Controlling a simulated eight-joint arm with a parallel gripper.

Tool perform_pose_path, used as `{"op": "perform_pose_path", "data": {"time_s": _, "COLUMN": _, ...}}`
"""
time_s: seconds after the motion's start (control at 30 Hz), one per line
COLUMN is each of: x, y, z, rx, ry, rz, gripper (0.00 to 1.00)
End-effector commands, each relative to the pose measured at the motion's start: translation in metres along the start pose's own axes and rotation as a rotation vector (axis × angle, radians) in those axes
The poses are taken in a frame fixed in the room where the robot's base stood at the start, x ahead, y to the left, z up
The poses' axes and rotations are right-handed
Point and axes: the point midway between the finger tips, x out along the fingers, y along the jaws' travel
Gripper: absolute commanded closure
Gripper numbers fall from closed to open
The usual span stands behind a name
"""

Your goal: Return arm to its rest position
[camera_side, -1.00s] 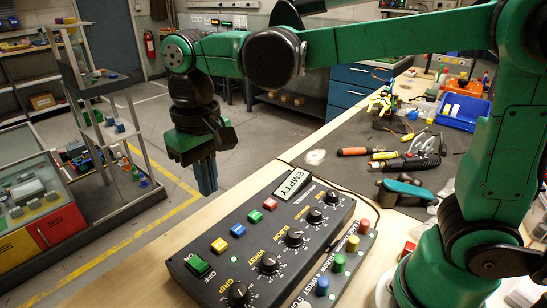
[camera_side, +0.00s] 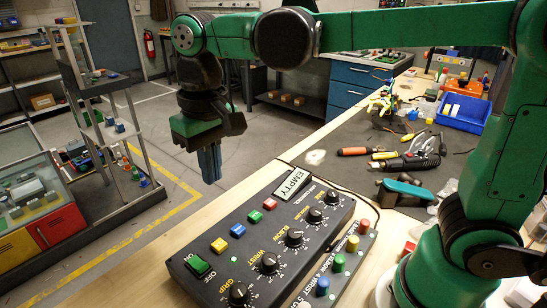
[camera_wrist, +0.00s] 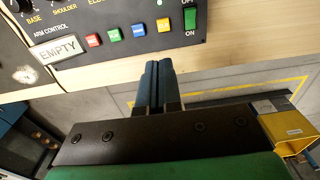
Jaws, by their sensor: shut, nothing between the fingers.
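My gripper (camera_side: 209,163) hangs pointing down in the side view, beyond the far left edge of the bench and over the floor. Its two blue fingers are shut together with nothing between them; the wrist view shows the closed fingertips (camera_wrist: 158,68) near the bench edge. The black control panel (camera_side: 222,272) lies on the wooden bench, below and to the right of my gripper in the side view, and apart from it. It carries knobs, coloured buttons, a green ON/OFF switch (camera_side: 197,266) and a sign reading EMPTY (camera_side: 295,184).
A small block with coloured buttons (camera_side: 337,263) sits beside the panel. A metal shelf (camera_side: 95,110) stands at left. The floor around my gripper is open.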

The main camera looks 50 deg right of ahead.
Motion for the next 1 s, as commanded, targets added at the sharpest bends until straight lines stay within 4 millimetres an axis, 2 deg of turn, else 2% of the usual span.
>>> {"op": "perform_pose_path", "data": {"time_s": 0.17, "x": 0.007, "y": 0.038, "z": 0.014, "rx": 0.009, "ry": 0.174, "rz": -0.036, "gripper": 1.00}}
{"op": "perform_pose_path", "data": {"time_s": 0.3, "x": 0.019, "y": 0.070, "z": 0.029, "rx": 0.007, "ry": 0.351, "rz": -0.038, "gripper": 1.00}}
{"op": "perform_pose_path", "data": {"time_s": 0.5, "x": 0.037, "y": 0.097, "z": 0.044, "rx": 0.003, "ry": 0.534, "rz": -0.005, "gripper": 1.00}}
{"op": "perform_pose_path", "data": {"time_s": 0.67, "x": 0.043, "y": 0.104, "z": 0.048, "rx": -0.001, "ry": 0.587, "rz": 0.011, "gripper": 1.00}}
{"op": "perform_pose_path", "data": {"time_s": 1.0, "x": 0.042, "y": 0.104, "z": 0.048, "rx": -0.002, "ry": 0.590, "rz": 0.012, "gripper": 1.00}}
